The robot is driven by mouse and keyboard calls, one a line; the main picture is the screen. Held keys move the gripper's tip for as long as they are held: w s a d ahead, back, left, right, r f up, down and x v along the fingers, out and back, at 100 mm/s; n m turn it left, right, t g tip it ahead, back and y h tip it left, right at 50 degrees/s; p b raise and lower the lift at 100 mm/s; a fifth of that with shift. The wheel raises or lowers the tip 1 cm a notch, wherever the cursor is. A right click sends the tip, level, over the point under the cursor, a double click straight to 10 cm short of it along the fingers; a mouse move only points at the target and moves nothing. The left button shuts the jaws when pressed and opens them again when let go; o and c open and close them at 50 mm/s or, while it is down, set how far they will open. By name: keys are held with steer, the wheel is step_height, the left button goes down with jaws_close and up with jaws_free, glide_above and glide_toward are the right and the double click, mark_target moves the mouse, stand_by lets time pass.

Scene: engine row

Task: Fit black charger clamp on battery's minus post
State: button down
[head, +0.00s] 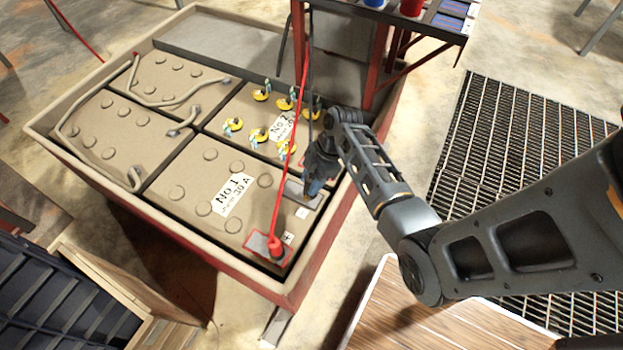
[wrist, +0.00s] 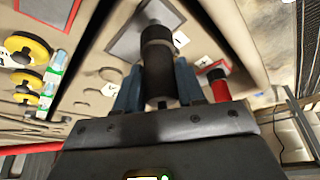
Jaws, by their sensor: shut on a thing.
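The battery marked No 1 (head: 210,185) sits at the near end of a long open tray. My gripper (head: 314,186) points down over its right edge, at the grey plate (head: 298,192) by the minus label (head: 302,213). In the wrist view, the blue fingers of my gripper (wrist: 157,88) are shut on the black clamp (wrist: 157,50), a dark cylinder. Its far end overlaps the grey plate (wrist: 128,42).
The battery marked No 2 (head: 250,108), with several yellow caps, lies behind. The red cable (head: 288,150) runs close left of my gripper. A red-framed stand (head: 385,45) rises behind my arm. The tray's raised rim (head: 325,225) is close on the right.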

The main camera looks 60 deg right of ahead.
steer(key=shift+f+b, duration=1)
steer(key=shift+f, duration=0.3)
steer(key=c, duration=0.6)
jaws_free()
steer(key=v, duration=0.7)
steer(key=shift+d+r+p, duration=0.2)
steer(key=shift+r+p, duration=0.15)
steer(key=shift+p, duration=0.1)
steer(key=shift+s, duration=0.1)
